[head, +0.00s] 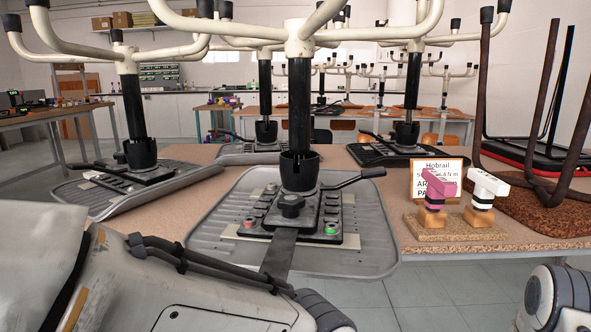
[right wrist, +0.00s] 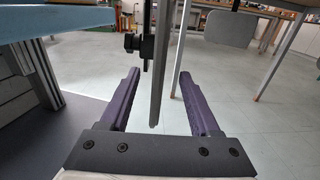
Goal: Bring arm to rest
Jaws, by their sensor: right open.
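My right gripper (right wrist: 160,75) shows only in the right wrist view. Its two purple fingers are spread apart. A thin grey upright strip with a black knob (right wrist: 131,42) shows between the fingers; I cannot tell how far beyond them it stands, and nothing is clearly gripped. In the head view, parts of my right arm (head: 558,300) show at the bottom right corner and parts of my left arm (head: 170,275) fill the bottom left. My left gripper is not in view.
Dark chair legs (head: 485,90) rise at right. Floor (right wrist: 85,70) shows below.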

